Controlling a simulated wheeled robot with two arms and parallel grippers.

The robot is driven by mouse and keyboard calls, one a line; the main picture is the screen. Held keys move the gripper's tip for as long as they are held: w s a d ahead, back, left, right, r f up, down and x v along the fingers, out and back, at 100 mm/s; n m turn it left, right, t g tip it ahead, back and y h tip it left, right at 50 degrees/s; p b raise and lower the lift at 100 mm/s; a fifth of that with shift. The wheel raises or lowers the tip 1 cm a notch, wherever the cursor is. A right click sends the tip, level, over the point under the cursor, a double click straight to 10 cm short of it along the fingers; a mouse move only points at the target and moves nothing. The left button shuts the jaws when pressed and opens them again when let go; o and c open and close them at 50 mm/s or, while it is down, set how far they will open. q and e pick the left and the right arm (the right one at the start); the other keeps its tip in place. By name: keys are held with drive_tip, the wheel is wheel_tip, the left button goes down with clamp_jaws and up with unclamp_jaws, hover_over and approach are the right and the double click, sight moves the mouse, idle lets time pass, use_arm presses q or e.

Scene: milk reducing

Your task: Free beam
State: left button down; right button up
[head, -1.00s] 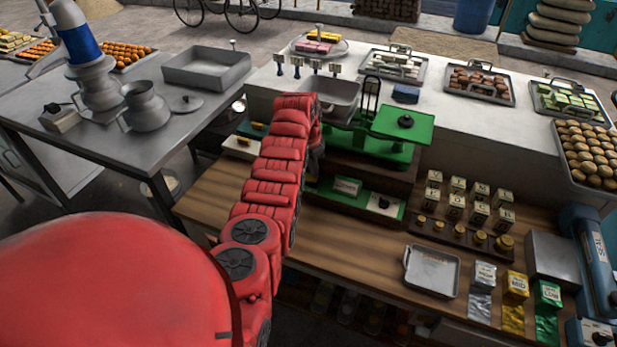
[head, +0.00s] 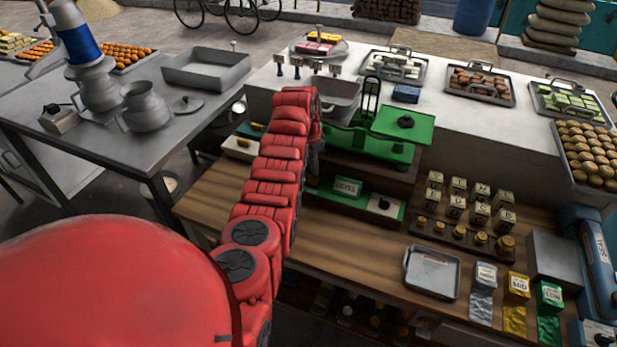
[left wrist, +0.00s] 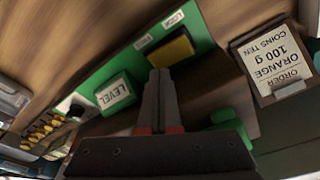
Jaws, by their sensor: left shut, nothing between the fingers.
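The green balance scale (head: 385,150) stands on the wooden bench, with a grey pan (head: 337,95) on its left and a flat green plate (head: 405,122) on its right. A LEVEL sign (left wrist: 114,95) stands on the panel beside the fingers.
An order card (left wrist: 275,60) stands to the right in the left wrist view. Small lettered boxes (head: 480,213) and brass weights stand right of the scale. A metal tray (head: 432,272) lies in front. Bare bench (head: 340,240) lies between tray and arm.

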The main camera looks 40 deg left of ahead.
sight(314, 180)
use_arm(q)
wheel_tip(314, 180, up, 5)
drive_tip(key=shift+f+b, duration=0.15)
drive_tip(key=shift+b, duration=0.25)
drive_tip(key=shift+f, duration=0.1)
idle(0.4)
